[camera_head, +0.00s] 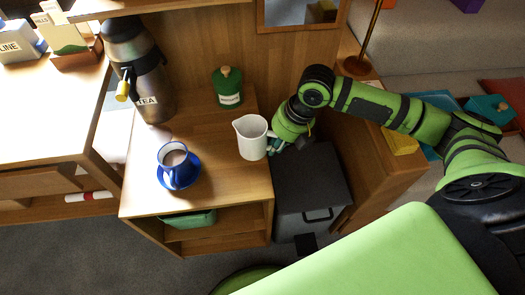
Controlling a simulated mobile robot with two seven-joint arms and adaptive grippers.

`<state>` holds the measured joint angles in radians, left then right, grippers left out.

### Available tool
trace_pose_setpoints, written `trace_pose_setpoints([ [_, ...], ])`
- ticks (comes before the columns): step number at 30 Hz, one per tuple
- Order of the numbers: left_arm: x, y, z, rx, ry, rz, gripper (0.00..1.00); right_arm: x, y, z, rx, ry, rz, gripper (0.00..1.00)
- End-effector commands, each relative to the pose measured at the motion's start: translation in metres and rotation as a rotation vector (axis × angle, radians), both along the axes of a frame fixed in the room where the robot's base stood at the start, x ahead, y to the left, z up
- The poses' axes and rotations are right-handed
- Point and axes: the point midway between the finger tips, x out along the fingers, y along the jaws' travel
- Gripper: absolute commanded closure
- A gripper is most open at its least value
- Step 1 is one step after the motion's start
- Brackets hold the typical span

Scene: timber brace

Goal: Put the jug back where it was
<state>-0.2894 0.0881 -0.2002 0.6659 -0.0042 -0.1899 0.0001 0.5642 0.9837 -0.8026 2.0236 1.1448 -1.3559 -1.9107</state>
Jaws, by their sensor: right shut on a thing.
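The white jug (250,138) is upright over the right part of the small wooden cabinet top (215,202). I cannot tell whether its base touches the wood. My right gripper (276,146) is at the jug's right side, where the handle would be, and is shut on it. The fingers and the handle are mostly hidden. My left gripper does not show.
A blue mug (178,170) with a brown drink stands on a blue saucer. A tea flask (150,85) and a green labelled jar (228,88) stand behind. A dark bin (310,185) is right of the cabinet. The front right top is clear.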

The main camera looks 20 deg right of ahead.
Motion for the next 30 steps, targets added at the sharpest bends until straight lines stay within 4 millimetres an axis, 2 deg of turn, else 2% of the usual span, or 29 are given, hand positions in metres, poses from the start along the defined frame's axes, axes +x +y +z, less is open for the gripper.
trace_pose_setpoints([
  [3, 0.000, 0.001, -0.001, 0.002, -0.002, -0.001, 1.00, 0.019, 0.014, -0.012, 0.003, -0.003, 0.000, 1.00],
  [6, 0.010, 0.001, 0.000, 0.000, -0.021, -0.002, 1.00, 0.027, 0.020, -0.018, 0.002, -0.003, -0.001, 1.00],
  [13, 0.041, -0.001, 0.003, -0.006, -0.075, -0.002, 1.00, 0.029, 0.022, -0.034, -0.002, 0.000, -0.001, 1.00],
  [19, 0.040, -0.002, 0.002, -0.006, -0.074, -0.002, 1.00, 0.029, 0.022, -0.061, -0.002, -0.001, -0.001, 1.00],
  [30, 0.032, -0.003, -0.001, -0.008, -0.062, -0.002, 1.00, 0.029, 0.021, -0.065, -0.001, -0.003, -0.001, 1.00],
])
